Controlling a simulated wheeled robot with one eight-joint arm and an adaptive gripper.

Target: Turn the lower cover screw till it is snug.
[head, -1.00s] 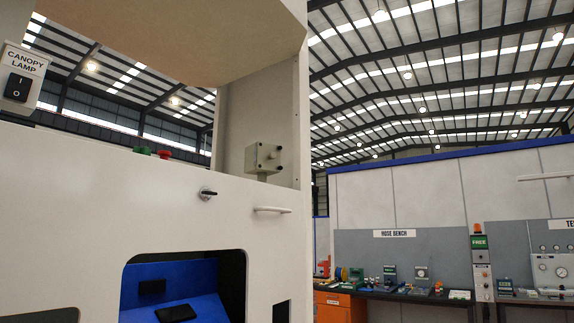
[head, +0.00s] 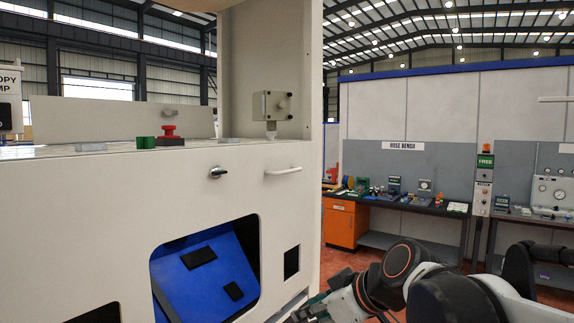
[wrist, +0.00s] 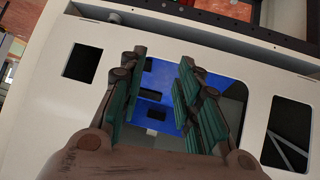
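A small grey box (head: 263,106) stands on a short stem against the upright panel in the head view. A round knob and small dark spots show on it; I cannot tell whether one is the lower cover screw. My gripper (wrist: 158,80) is open in the wrist view, its teal-padded fingers apart with nothing between them. It faces the white dispenser front (wrist: 60,120) and the opening with the blue panel (wrist: 162,72). In the head view my arm is low at the right, well below the grey box, and the fingers are mostly hidden.
The white front carries a black-handled latch (head: 218,173) and a bar handle (head: 283,171). A red button (head: 169,134) and a green part (head: 146,142) stand on the ledge. The hose bench (head: 400,202) is behind at right. Floor between is clear.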

